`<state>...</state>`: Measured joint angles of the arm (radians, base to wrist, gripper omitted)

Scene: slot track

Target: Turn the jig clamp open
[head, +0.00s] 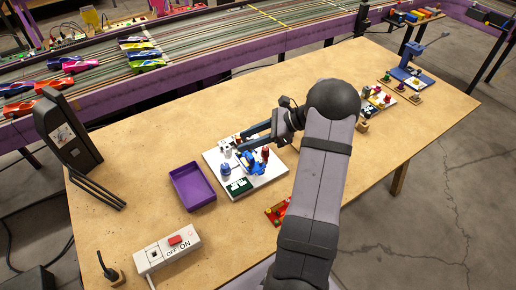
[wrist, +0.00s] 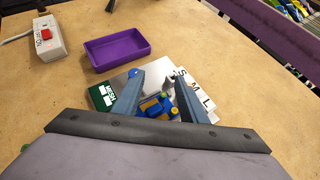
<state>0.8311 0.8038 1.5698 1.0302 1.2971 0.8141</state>
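A white board (head: 278,178) lies on the table, with a dark green label patch (head: 239,187) and a blue jig (head: 252,166) on it. The jig with its clamp also shows in the wrist view as a blue and yellow piece (wrist: 157,106). A small red part (head: 265,153) stands by the jig; I cannot tell whether it belongs to the clamp. My gripper (head: 240,144) is over the board with its fingers apart. In the wrist view its fingers (wrist: 160,74) stand on either side of the jig, with nothing held. I cannot tell if they touch it.
A purple tray (head: 193,186) sits left of the board, and a white switch box (head: 167,248) lies nearer the front. A black upright device (head: 68,131) stands at the left edge. A blue lever tool (head: 413,75) and small trays are at the right.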

